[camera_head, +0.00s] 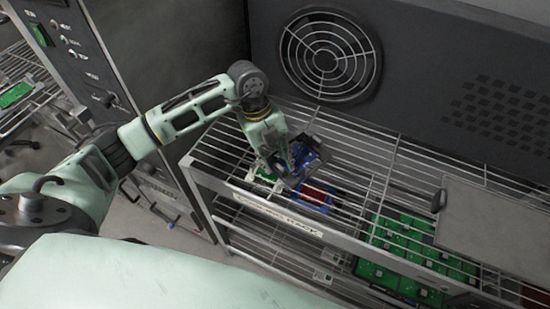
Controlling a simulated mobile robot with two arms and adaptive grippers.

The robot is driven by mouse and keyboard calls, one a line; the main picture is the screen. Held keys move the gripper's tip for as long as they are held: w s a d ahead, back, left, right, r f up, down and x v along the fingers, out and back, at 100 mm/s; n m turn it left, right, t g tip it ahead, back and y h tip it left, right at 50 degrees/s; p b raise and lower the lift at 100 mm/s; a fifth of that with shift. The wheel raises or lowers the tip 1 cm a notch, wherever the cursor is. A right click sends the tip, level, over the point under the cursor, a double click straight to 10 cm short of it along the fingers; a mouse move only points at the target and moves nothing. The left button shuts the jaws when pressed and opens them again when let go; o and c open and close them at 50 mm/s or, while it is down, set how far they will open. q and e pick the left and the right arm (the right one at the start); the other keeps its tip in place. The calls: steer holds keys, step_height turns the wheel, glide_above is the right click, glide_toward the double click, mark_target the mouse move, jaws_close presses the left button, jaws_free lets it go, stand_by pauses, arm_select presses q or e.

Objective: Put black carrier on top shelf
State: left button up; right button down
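My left gripper (292,172) points down over the wire top shelf (365,158), near its front left part. A dark carrier-like piece with blue parts (310,152) is right at its fingers, partly hidden by them. I cannot tell whether the fingers grip it or whether it rests on the wires. A blue-framed red piece (315,194) shows just below and right of the gripper; I cannot tell which shelf level it is on. My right gripper is not in view.
A grey flat panel (495,222) lies at the right of the shelf, with a small black handle (438,201) beside it. Green circuit boards (410,252) lie below the top wires. A grey wall with a round fan grille (330,55) stands behind. The middle top wires look clear.

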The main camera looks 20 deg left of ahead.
arm_select(q)
steer(key=shift+r, duration=0.1)
steer(key=shift+a+r, duration=0.1)
steer(key=shift+r, duration=0.05)
steer(key=b+v, duration=0.3)
steer(key=v, duration=0.8)
steer(key=shift+a+r+b, duration=0.1)
steer(key=shift+r+b, duration=0.2)
steer(key=shift+f, duration=0.1)
